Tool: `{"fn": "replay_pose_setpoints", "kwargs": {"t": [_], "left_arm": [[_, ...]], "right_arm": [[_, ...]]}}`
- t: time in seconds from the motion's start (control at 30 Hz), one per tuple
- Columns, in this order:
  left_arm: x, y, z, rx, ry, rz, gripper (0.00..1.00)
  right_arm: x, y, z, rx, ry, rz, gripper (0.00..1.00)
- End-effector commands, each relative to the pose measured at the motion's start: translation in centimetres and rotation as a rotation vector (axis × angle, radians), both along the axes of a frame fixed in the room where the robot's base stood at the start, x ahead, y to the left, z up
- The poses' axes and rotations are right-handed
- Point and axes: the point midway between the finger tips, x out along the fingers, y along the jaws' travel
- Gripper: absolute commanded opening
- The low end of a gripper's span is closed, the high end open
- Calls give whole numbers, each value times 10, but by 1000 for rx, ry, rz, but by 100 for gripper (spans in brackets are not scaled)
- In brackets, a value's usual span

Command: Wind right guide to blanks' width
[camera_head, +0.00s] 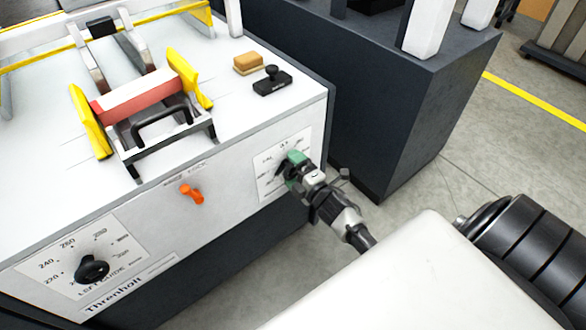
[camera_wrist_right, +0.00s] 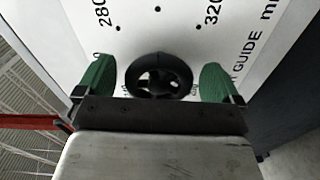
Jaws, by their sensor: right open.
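The right guide's black round knob (camera_wrist_right: 158,76) sits on a white dial plate with printed numbers, 280 and 320 among them, in the right wrist view. My right gripper (camera_wrist_right: 158,82) is open, with one green finger on each side of the knob and a visible gap at both sides. In the head view the right gripper (camera_head: 290,166) is at the right dial plate (camera_head: 270,185) and hides most of the knob. The dial's setting is not readable. My left gripper is not in view.
The left guide knob (camera_head: 91,268) and an orange lock lever (camera_head: 192,194) are on the same front panel. On top are a red-and-yellow guide assembly (camera_head: 140,95), a sponge-like block (camera_head: 248,63) and a black stamp-like object (camera_head: 272,81). A dark cabinet (camera_head: 400,110) stands at right.

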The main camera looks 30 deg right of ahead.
Motion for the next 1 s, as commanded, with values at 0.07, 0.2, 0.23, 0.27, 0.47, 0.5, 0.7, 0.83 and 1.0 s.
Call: {"fn": "replay_pose_setpoints", "kwargs": {"t": [0.07,0.2,0.23,0.27,0.47,0.5,0.7,0.83,1.0], "left_arm": [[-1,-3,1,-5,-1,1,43],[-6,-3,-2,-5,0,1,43],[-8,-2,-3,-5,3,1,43],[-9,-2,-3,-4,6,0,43],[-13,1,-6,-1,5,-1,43],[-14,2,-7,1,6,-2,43],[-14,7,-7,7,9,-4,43],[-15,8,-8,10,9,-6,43],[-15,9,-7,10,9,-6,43]], "right_arm": [[-11,-1,-1,1,3,-1,96],[-38,-3,-1,1,4,-1,96],[-44,-3,-1,1,4,0,96],[-50,-4,-1,1,5,0,96],[-86,-7,-1,1,3,-1,96],[-91,-7,-1,1,4,-2,96],[-104,-8,0,0,1,0,96],[-104,-8,0,0,1,0,96],[-104,-8,-1,0,1,0,96]]}}
